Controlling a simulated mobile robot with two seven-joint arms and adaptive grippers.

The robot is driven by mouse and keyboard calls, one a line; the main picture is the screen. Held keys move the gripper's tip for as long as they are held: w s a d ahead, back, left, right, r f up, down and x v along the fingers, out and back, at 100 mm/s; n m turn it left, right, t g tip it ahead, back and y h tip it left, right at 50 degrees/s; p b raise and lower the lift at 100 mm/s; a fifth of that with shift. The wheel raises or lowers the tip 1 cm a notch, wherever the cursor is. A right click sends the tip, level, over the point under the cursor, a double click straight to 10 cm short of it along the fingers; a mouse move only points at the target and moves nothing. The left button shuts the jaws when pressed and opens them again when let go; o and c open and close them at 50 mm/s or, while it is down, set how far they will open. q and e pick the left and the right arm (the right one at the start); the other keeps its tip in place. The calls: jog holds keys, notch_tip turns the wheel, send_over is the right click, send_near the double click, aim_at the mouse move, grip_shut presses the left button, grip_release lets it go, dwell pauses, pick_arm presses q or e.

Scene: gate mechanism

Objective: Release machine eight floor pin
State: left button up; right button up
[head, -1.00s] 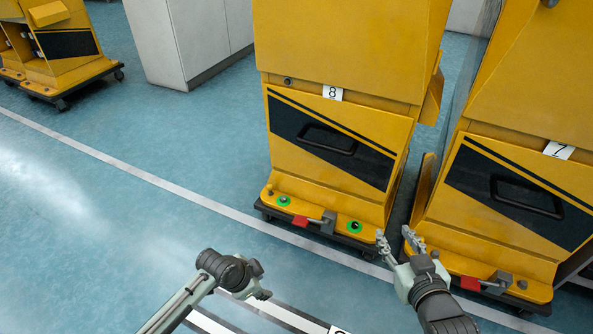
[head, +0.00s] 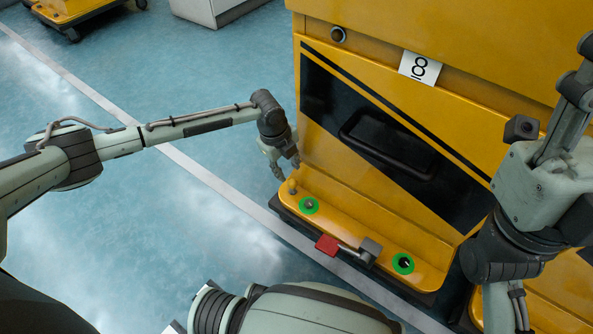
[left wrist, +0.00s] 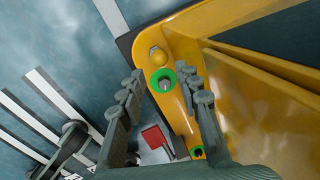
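Machine eight (head: 330,120) is a yellow cabinet with an 8 label, in the head view. On its base ledge are a left green ring with a grey pin (head: 309,205), a right green ring with a dark centre (head: 403,263), and a red-ended lever (head: 326,243) between them. My left gripper (head: 286,171) is above the ledge's left end. In the left wrist view its fingers (left wrist: 160,82) are open, with the grey pin (left wrist: 165,85) between them in the picture, apart from them. My right gripper (head: 578,75) is at the right edge, partly cut off.
A dark handle (head: 388,143) is on the front panel. Another yellow machine (head: 78,10) stands far left. Blue floor (head: 190,210) left of machine eight is free.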

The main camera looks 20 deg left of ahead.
aim_at(292, 181)
pick_arm(q)
jog(key=f+b, duration=0.1)
jog(key=f, duration=0.3)
jog(key=w+f+b, duration=0.1)
jog(key=f, duration=0.2)
jog(key=shift+d+b, duration=0.3)
jog(key=shift+d, duration=0.1)
jog(key=shift+c, duration=0.2)
grip_shut()
